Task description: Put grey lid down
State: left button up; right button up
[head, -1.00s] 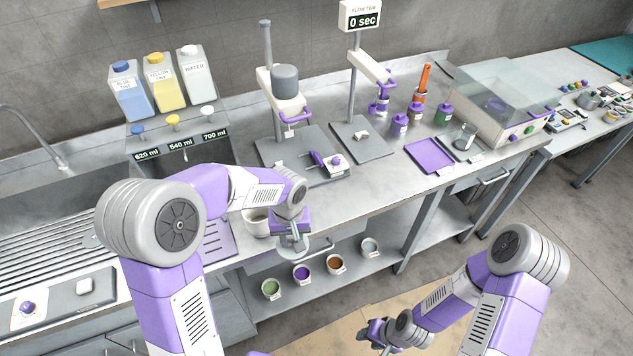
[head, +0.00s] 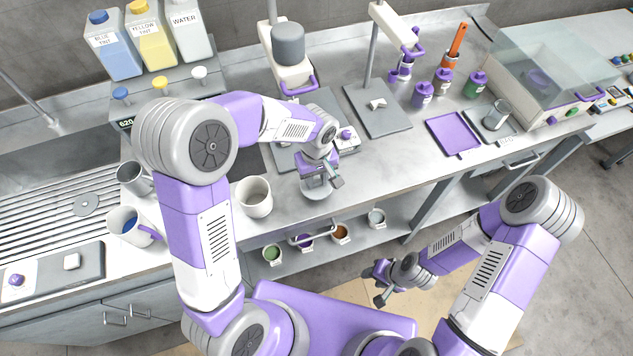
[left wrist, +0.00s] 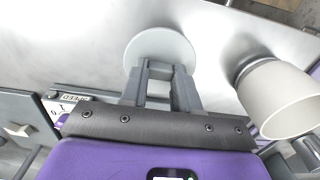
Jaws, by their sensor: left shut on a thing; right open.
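The grey lid (head: 317,194) is a pale round disc near the counter's front edge, right of an open off-white pot (head: 255,198). My left gripper (head: 318,180) is shut on it from above and partly hides it. In the left wrist view the lid (left wrist: 160,42) lies beyond the gripper fingers (left wrist: 160,82), with the pot (left wrist: 280,100) to the right and apart from it. I cannot tell whether the lid touches the counter. My right gripper (head: 378,285) is open and empty, low in front of the counter.
A stirring stand (head: 289,70) is behind my left gripper. A purple tray (head: 453,134) and several small bottles are to the right. A grey mug (head: 134,180) and a white jug (head: 128,226) stand left. Bare counter (head: 385,150) lies right of my left gripper.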

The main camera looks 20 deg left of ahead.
aim_at(316, 181)
pick_arm(q)
jog(key=shift+f, duration=1.25)
jog(key=shift+f+b, duration=0.15)
jog(key=shift+b, duration=0.15)
jog(key=o, duration=1)
jog(key=shift+r, duration=0.25)
notch_tip(316, 181, up, 12)
jog(key=shift+f+p, duration=0.1)
jog(key=shift+p, duration=1.1)
